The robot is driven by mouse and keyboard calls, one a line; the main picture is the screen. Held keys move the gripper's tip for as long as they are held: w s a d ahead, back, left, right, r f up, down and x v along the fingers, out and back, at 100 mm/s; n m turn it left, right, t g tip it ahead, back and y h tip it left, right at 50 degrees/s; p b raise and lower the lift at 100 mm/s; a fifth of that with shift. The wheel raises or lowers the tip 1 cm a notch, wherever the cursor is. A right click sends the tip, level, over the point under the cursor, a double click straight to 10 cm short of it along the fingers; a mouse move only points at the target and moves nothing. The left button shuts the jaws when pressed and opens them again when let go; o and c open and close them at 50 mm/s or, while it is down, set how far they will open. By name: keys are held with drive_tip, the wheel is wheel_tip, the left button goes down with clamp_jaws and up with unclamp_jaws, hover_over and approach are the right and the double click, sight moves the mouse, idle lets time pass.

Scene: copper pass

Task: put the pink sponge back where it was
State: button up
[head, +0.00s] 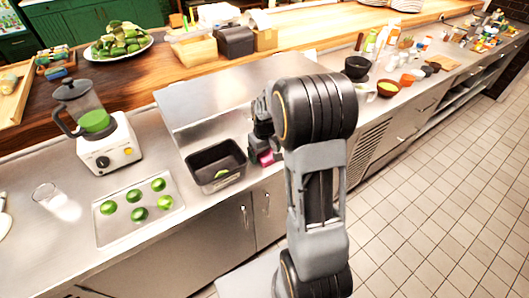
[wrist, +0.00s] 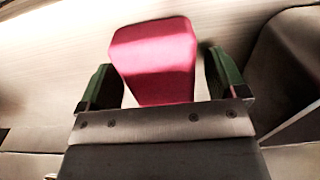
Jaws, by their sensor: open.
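The pink sponge (head: 266,157) shows as a small patch beside my gripper (head: 260,147) in the head view, on the steel counter just right of the black bin. In the wrist view the sponge (wrist: 153,50) fills the space between the two dark green fingers of my gripper (wrist: 162,80). The fingers stand on either side of it, with a narrow gap visible at the left one. The jaws are open, and I see no grip on the sponge. The sponge's near end is hidden behind the gripper's palm.
The black bin (head: 216,153), with something green in it, stands left of my gripper. A tray (head: 104,226) with several limes, a blender (head: 102,140) and a glass (head: 45,192) are further left. A dark pot (head: 356,68) and bowls stand to the right, beyond my arm.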

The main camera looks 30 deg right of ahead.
wheel_tip(320, 180, up, 12)
drive_tip(key=s+a+t, duration=0.2)
drive_tip(key=s+a, duration=0.3)
drive_tip(key=s, duration=0.3)
drive_tip(key=s+a+r+m+t, duration=0.1)
drive_tip(key=s+a, duration=0.3)
drive_tip(key=s, duration=0.4)
drive_tip(key=shift+a+r+t, duration=0.2)
drive_tip(key=shift+a+t, duration=0.15)
drive_tip(key=shift+t, duration=0.15)
idle(0.6)
